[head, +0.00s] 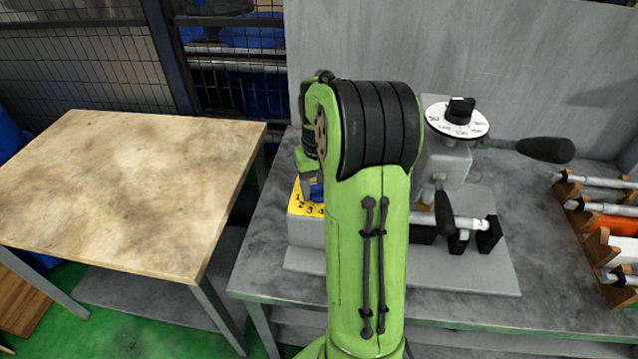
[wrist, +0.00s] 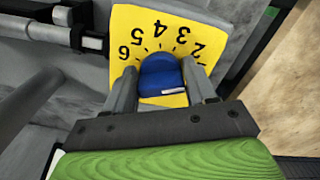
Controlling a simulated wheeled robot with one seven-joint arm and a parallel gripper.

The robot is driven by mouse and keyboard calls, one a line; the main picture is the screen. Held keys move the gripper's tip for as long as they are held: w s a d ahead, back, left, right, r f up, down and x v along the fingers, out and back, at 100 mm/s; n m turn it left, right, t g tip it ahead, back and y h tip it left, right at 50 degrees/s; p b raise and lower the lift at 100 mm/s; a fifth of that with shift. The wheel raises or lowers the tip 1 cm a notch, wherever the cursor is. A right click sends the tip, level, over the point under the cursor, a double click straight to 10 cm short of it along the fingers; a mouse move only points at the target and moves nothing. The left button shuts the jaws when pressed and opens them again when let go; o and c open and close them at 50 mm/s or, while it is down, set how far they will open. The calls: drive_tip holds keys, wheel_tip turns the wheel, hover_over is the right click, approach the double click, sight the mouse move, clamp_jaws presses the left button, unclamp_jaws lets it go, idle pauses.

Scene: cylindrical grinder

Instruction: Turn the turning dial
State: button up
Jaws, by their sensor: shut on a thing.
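The turning dial is a blue knob (wrist: 160,75) on a yellow numbered plate (wrist: 125,25), seen in the wrist view. My gripper (wrist: 163,85) has one finger on each side of the blue knob and is shut on it. A pale mark shows on the near part of the knob. In the head view the knob (head: 316,191) and the yellow plate (head: 297,203) show only in part, left of my green arm, which hides the rest. My fingers are hardly visible there.
A white round dial with a black knob (head: 460,110) and a black-handled lever (head: 545,150) stand right of my arm. A rack of shafts (head: 590,215) is at the far right. A wooden-topped table (head: 120,190) on the left is bare.

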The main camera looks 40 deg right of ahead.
drive_tip(key=n+p, duration=0.2)
drive_tip(key=n, duration=0.3)
drive_tip(key=shift+d+r, duration=0.1)
drive_tip(key=shift+d+n+p, duration=0.15)
drive_tip(key=shift+n+p, duration=0.45)
drive_tip(key=shift+n, duration=1.8)
drive_tip(key=o, duration=1)
drive_tip(key=shift+c, duration=0.2)
wheel_tip(320, 180, up, 16)
drive_tip(key=p, duration=0.4)
drive_tip(key=shift+f, duration=0.2)
